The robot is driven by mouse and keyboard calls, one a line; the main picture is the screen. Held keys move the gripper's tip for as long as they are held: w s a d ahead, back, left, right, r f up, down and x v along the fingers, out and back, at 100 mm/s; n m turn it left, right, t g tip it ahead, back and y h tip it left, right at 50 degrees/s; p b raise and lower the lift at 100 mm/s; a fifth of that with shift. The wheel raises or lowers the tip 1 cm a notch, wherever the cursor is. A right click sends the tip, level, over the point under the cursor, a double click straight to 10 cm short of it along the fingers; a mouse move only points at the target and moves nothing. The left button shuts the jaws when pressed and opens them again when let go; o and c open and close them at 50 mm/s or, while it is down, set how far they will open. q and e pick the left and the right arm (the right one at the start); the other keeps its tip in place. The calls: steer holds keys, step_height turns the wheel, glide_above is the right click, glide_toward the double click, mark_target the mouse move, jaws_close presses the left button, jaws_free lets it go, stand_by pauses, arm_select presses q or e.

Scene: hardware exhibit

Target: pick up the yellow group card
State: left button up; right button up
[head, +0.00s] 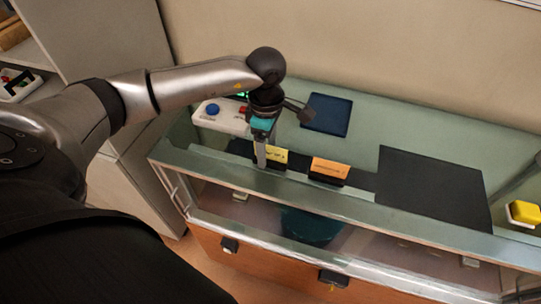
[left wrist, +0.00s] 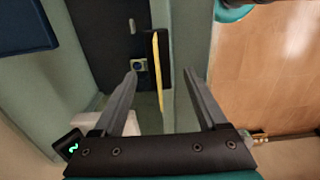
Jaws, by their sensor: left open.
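The yellow group card (head: 277,155) stands in a dark holder on the glass counter, partly hidden by my left gripper (head: 262,158). My left gripper points down at the card's left end, with its fingers apart. In the left wrist view the yellow card (left wrist: 159,72) shows nearly edge-on as a thin yellow strip with a black backing (left wrist: 149,50). It lies between the two open fingertips (left wrist: 160,76), with a gap on either side. My right gripper is not in view.
An orange card (head: 330,168) stands just right of the yellow one. A dark mat (head: 432,188), a blue pad (head: 327,114) and a yellow button box (head: 524,212) lie on the counter. A white box with a blue button (head: 213,109) is behind left.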

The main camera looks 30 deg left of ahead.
arm_select(q)
steer(key=shift+f, duration=1.3)
jaws_close()
